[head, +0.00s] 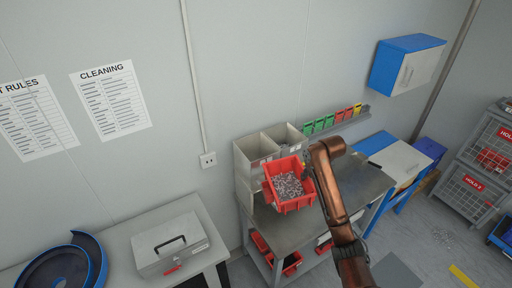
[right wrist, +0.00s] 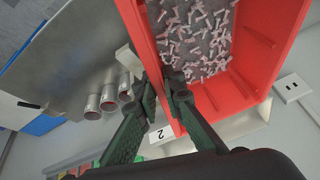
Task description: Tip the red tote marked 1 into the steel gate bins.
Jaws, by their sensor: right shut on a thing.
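The red tote (head: 293,207) holds many small grey screw-like parts and hangs in front of the bins, above the steel bench, roughly level. It also shows in the right wrist view (right wrist: 265,45), parts inside; its number is not visible. My right gripper (right wrist: 165,88) is shut on the tote's side wall; in the head view the gripper (head: 307,174) is at the tote's right side, partly hidden by my arm. The pale gate bins (head: 244,164) have two open tops behind the tote; a label reading 2 (right wrist: 160,136) shows in the wrist view. My left gripper is out of view.
The steel bench (head: 345,185) has red totes (head: 290,262) on its lower shelf. Small coloured bins (head: 330,121) line a wall rail. A grey toolbox (head: 170,245) stands on the left table. Metal tubes (right wrist: 108,95) show beside the gripper. Wire cages marked HOLD (head: 470,190) stand right.

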